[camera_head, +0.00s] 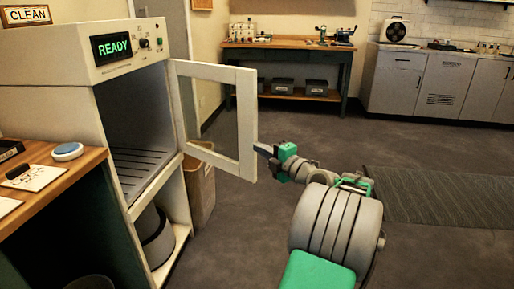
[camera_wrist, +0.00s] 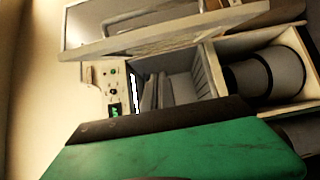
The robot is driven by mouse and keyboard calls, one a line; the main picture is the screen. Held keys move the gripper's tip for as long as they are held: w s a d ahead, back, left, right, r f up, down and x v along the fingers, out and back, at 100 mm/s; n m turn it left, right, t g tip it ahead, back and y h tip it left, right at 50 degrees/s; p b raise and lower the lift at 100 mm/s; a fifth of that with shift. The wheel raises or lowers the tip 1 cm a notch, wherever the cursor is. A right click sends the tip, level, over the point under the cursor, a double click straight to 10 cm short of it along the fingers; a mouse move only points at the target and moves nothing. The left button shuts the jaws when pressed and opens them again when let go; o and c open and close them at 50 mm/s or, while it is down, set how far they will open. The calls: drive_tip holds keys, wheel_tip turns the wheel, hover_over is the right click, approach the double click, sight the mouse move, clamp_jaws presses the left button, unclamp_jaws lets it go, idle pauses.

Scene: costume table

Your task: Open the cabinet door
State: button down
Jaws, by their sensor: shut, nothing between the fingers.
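The cabinet (camera_head: 95,50) is cream coloured, with a green READY display on its top panel, and stands at the left. Its framed door (camera_head: 246,120) is swung wide open to the right, showing a dark interior with a slatted floor (camera_head: 140,170). My gripper (camera_head: 262,150) is shut and empty, its tip at or very near the door's outer edge; I cannot tell if it touches. In the wrist view the door (camera_wrist: 150,42) crosses the top, and the open cabinet interior (camera_wrist: 180,80) shows behind the green and dark body of my gripper.
A wooden counter (camera_head: 60,190) with a blue-topped round object (camera_head: 67,151) stands at the left front. A bin (camera_head: 200,190) is behind the door. A workbench (camera_head: 290,45) and grey cabinets (camera_head: 395,80) line the back. The floor to the right is clear, with a mat (camera_head: 430,195).

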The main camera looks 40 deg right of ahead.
sight(251, 135)
drive_tip(key=w+d, duration=0.1)
drive_tip(key=w, duration=0.2)
drive_tip(key=w+d, duration=0.1)
drive_tip(key=w, duration=0.2)
drive_tip(key=w+d+b, duration=0.1)
drive_tip(key=w, duration=0.2)
drive_tip(key=shift+d+f, duration=0.1)
drive_tip(key=shift+d, duration=0.5)
